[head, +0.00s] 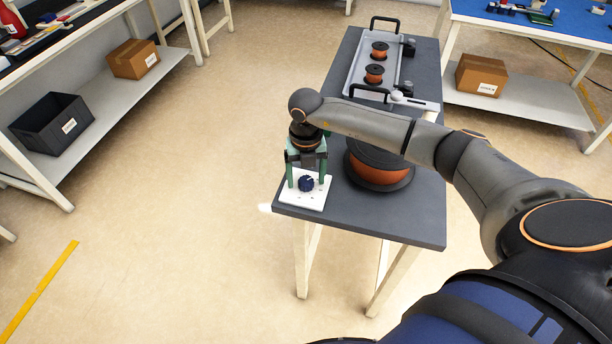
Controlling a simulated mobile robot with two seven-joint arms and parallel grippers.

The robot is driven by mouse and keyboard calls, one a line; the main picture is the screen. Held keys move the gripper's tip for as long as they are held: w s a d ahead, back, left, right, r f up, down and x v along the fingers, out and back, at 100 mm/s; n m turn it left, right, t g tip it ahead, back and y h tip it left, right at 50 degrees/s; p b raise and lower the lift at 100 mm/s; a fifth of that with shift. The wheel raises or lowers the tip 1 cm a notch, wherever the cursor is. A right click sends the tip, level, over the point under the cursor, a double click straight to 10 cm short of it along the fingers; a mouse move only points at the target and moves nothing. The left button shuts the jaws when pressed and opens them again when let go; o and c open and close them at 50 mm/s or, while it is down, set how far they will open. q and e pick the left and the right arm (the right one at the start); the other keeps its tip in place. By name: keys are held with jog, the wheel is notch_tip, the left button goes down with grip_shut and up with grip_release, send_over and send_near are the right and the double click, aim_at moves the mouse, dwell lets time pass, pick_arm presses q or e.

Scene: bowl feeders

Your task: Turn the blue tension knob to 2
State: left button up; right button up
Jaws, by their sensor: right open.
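The blue tension knob (306,184) sits on a white plate (316,201) at the front left corner of the dark table. A light pointer mark shows on the knob, but the numbers on the plate are too small to read. My right gripper (306,182) points down over the plate. Its green fingers are open, one on each side of the knob. I cannot tell whether they touch it. The back of the plate is partly hidden by the gripper. My left gripper is not in view.
A large copper-coloured spool (380,176) stands on the dark table (408,225) just right of the plate, partly under my right arm. A grey tray (357,72) with two small spools (379,50) lies farther back. The floor left of the table is clear.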

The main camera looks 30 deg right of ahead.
aim_at(306, 181)
notch_tip(306, 181, up, 13)
jog(key=shift+f, duration=0.2)
dwell(0.4)
jog(key=shift+f, duration=0.1)
dwell(0.3)
